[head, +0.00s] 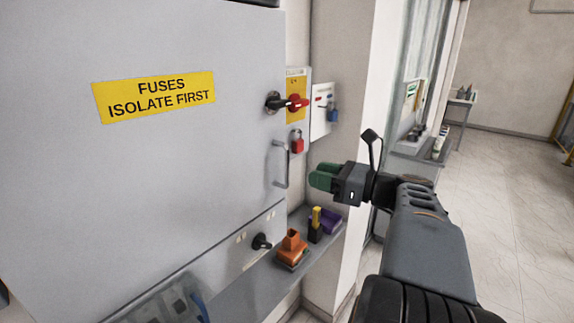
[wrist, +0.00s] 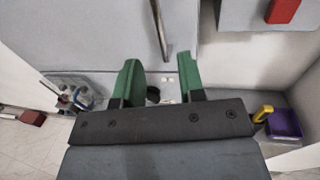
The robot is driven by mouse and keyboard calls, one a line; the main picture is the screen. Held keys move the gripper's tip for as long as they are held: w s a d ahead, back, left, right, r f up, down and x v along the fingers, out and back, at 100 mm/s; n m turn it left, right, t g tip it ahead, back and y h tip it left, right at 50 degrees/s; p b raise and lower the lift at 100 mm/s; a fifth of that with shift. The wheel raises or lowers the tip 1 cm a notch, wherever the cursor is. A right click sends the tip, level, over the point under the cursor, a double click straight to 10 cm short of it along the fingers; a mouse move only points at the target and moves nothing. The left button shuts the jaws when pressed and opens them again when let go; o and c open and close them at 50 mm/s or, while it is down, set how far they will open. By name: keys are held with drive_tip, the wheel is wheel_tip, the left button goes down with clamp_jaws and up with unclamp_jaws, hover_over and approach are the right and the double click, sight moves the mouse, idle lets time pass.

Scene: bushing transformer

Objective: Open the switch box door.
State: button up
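The large grey box door (head: 190,60) with a yellow "FUSES ISOLATE FIRST" label (head: 158,97) fills the left of the head view and appears shut. Its vertical metal handle (head: 283,165) is near the door's right edge. A black knob (head: 273,101) sits above the handle. My gripper (head: 318,177) has green fingers and is to the right of the handle, apart from it. In the wrist view, my gripper (wrist: 158,72) is open and empty. The handle (wrist: 159,30) shows beyond the fingertips, between the two fingers. The door (wrist: 100,30) lies behind it.
A red switch (head: 299,103) and a red padlock (head: 297,142) are on the wall beside the door. A blue padlock (head: 333,112) hangs farther right. A shelf (head: 240,294) below holds an orange item (head: 292,247) and a purple bin (head: 328,221). Open floor lies right.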

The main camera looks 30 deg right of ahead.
sight(287, 183)
drive_tip(key=p+x, duration=0.1)
drive_tip(key=x, duration=0.7)
drive_tip(key=shift+w+a+p, duration=0.2)
drive_tip(key=shift+w+p, duration=0.1)
clamp_jaws()
